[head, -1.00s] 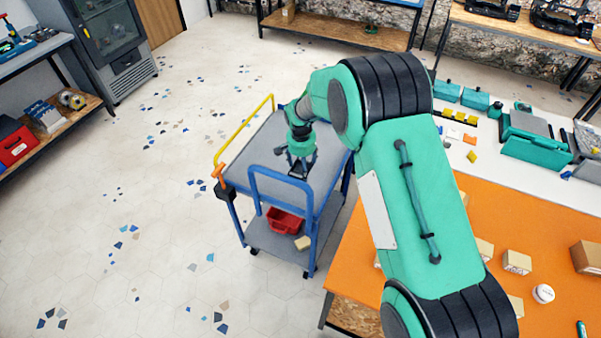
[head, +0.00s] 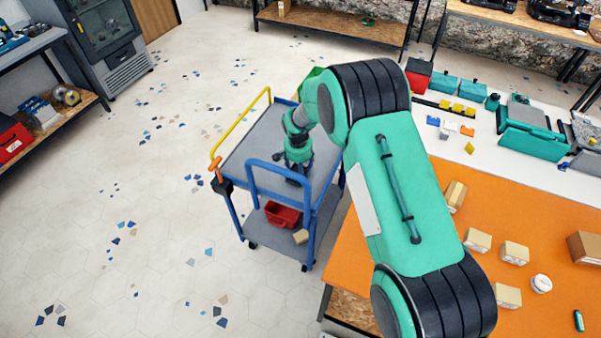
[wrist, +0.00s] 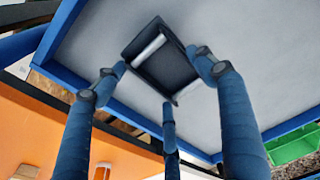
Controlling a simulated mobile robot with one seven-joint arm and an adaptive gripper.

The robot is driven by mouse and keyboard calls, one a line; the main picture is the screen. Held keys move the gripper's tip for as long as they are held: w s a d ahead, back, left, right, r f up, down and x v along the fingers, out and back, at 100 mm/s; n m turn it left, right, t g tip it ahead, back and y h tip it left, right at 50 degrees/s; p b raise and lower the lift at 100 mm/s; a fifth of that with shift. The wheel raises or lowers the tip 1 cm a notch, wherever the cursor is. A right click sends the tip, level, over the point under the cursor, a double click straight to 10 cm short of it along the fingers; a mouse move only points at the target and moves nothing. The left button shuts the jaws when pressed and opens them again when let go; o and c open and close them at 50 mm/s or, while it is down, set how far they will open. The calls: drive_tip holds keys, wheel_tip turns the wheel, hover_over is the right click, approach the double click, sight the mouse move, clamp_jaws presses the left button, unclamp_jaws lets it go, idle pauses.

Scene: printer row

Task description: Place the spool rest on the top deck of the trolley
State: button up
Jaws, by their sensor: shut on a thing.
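The spool rest (wrist: 162,66) is a small dark tray with two pale rollers, seen in the wrist view between my fingers. My gripper (wrist: 158,82) is shut on it, with fingertips at its left, right and near sides. In the head view my gripper (head: 298,168) is low over the near part of the trolley's grey top deck (head: 250,148), behind the blue handle. The spool rest is over the deck, close to its surface; I cannot tell whether it touches. In the head view my gripper mostly hides it. The deck also shows in the wrist view (wrist: 255,60).
The trolley has a blue handle (head: 262,185) and a yellow rail (head: 240,128). Its lower shelf holds a red bin (head: 282,214) and a small tan box (head: 300,237). An orange table (head: 545,225) with several boxes stands at right. The top deck around my gripper looks clear.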

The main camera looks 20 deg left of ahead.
drive_tip(key=shift+f, duration=0.6)
drive_tip(key=shift+f, duration=0.15)
drive_tip(key=o, duration=1.6)
drive_tip(key=shift+c, duration=0.2)
wheel_tip(320, 180, up, 12)
drive_tip(key=s+p, duration=0.1)
drive_tip(key=shift+s, duration=0.2)
